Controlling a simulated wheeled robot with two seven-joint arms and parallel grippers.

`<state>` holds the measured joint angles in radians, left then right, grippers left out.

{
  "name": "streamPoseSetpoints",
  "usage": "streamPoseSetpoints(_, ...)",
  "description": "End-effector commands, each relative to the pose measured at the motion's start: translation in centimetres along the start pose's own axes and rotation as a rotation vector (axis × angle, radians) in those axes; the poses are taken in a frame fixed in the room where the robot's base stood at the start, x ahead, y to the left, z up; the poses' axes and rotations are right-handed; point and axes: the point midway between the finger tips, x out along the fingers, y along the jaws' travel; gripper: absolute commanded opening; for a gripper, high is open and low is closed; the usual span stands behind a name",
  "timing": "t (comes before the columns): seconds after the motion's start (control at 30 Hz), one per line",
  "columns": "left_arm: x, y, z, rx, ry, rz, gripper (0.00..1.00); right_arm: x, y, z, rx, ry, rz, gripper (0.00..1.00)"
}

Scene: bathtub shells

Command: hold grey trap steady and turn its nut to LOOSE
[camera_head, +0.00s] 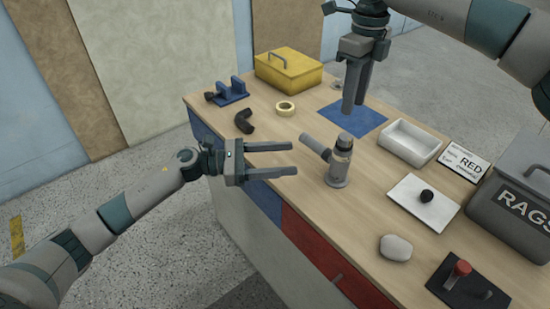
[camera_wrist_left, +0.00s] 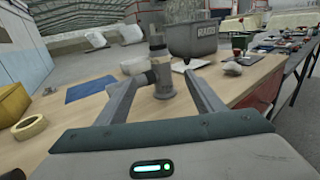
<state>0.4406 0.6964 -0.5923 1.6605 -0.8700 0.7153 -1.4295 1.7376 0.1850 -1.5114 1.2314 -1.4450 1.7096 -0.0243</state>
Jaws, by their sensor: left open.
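The grey trap (camera_head: 338,172) stands upright on the bench, with a side pipe (camera_head: 314,146) angled up to the left and a dark-topped collar, apparently the nut, (camera_head: 344,142) at its upper end. No LOOSE mark is readable. My left gripper (camera_head: 294,158) is open and empty, level beside the trap on its left, fingertips pointing at it and apart from it. In the left wrist view the trap (camera_wrist_left: 163,80) appears between the two fingers, beyond their tips. My right gripper (camera_head: 355,108) points down above the blue mat, behind the trap; its finger gap is unclear.
Behind are a yellow box (camera_head: 289,72), a tape roll (camera_head: 284,108), a black elbow pipe (camera_head: 243,122) and the blue mat (camera_head: 368,121). A white tray (camera_head: 410,142), a white plate (camera_head: 408,205), a pale stone (camera_head: 396,248) and a RAGS bin (camera_head: 510,203) lie to the right.

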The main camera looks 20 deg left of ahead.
Motion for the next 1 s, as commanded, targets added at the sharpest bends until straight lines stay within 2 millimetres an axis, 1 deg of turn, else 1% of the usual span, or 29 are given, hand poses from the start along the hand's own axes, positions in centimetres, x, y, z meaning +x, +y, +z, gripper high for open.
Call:
streamPoseSetpoints(0.7,11.5,0.0,0.1,0.001,-0.001,-0.001,0.62,0.0,0.0,0.0,0.000,0.000,0.000,0.31)
streamPoseSetpoints(0.9,14.0,0.0,0.1,0.000,-0.001,-0.001,0.62,0.0,0.0,0.0,0.000,0.000,0.000,0.31)
streamPoseSetpoints(1.0,14.7,0.0,0.1,0.001,-0.001,0.000,0.62,0.0,0.0,0.0,0.000,0.000,0.000,0.31)
